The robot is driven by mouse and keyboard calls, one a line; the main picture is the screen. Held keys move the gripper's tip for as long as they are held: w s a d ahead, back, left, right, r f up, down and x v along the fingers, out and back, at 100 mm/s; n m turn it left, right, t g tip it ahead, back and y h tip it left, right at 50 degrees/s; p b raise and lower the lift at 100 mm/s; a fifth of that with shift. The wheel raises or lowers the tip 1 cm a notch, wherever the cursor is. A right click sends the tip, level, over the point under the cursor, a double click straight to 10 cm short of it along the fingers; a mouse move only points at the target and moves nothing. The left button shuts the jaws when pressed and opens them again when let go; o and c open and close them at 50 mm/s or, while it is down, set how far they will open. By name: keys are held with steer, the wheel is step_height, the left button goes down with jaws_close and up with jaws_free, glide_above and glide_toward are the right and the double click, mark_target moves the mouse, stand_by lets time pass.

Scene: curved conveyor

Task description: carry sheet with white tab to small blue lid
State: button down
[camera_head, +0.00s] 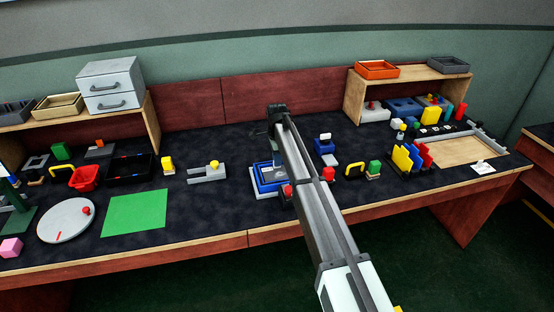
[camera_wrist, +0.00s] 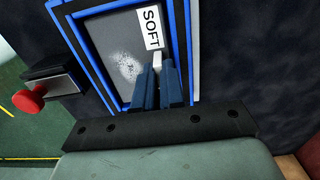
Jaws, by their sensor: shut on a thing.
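My gripper (camera_wrist: 157,82) is shut on a small white tab (camera_wrist: 157,62) in the wrist view. The tab is at the edge of a grey sheet (camera_wrist: 108,40) with a pale speckled patch and a label reading "SOFT". The sheet appears within a blue rectangular frame (camera_wrist: 82,48); I cannot tell whether it rests there or is raised. In the head view the blue frame (camera_head: 262,187) is at the table's middle, partly hidden by my arm. A blue block with a white top (camera_head: 324,147) stands right of my arm; I cannot tell whether it is the small blue lid.
A grey block with a red knob (camera_wrist: 45,95) is beside the frame. A grey fixture with a yellow knob (camera_head: 207,173) stands to the left, and a green mat (camera_head: 135,213) lies farther left. Red, black and green pieces stand to the right. Dark tabletop between them is clear.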

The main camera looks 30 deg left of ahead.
steer(key=shift+f, duration=0.1)
steer(key=c, duration=1.2)
jaws_free()
step_height(320, 180, up, 12)
steer(key=shift+r, duration=0.15)
